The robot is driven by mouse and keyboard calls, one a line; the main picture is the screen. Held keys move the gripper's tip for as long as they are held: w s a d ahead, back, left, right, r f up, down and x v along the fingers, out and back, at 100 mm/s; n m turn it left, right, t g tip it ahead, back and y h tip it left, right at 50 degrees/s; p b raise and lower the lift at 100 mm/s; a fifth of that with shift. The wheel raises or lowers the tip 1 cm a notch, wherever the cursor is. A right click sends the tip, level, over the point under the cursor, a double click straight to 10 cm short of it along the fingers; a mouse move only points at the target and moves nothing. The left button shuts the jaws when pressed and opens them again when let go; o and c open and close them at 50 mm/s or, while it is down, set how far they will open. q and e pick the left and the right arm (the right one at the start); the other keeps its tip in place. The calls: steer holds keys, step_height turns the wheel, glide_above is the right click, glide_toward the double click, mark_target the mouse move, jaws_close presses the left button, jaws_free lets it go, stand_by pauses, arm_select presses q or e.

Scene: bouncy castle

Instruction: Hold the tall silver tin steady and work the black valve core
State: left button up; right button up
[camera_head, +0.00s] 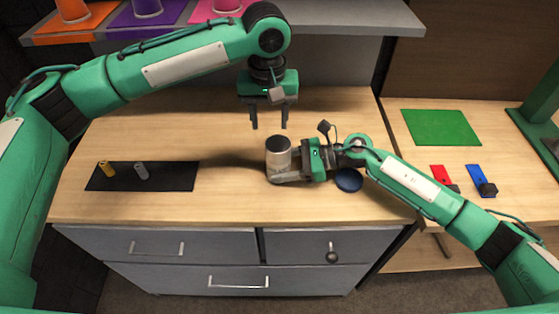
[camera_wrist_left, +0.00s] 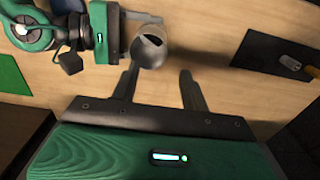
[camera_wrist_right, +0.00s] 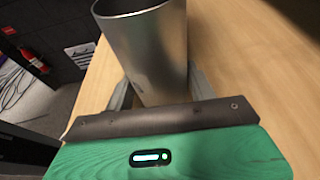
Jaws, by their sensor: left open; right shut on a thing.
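The tall silver tin (camera_head: 279,160) stands upright near the middle of the wooden worktop. My right gripper (camera_head: 284,177) is shut around its lower body from the right; the tin fills the space between the fingers in the right wrist view (camera_wrist_right: 150,60). My left gripper (camera_head: 269,127) is open and empty, pointing down, above and slightly behind the tin. In the left wrist view the tin (camera_wrist_left: 150,55) lies just beyond the open fingers. A small black piece (camera_wrist_left: 153,40) shows in its top, perhaps the valve core; its seating is unclear.
A black mat (camera_head: 180,180) at the left holds a gold cylinder (camera_head: 105,169) and a grey cylinder (camera_head: 141,170). A dark blue disc (camera_head: 348,181) lies beside my right wrist. A grey shelf (camera_head: 330,18) overhangs the back. The worktop between mat and tin is clear.

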arm_select(q)
step_height(320, 180, up, 12)
stand_by(0.4)
stand_by(0.6)
arm_select(e)
steer(key=o, duration=0.8)
steer(key=shift+o, duration=0.2)
steer(key=shift+d, duration=0.1)
steer(key=v, duration=1.1)
steer(key=shift+d+r, duration=0.15)
steer(key=shift+d, duration=0.25)
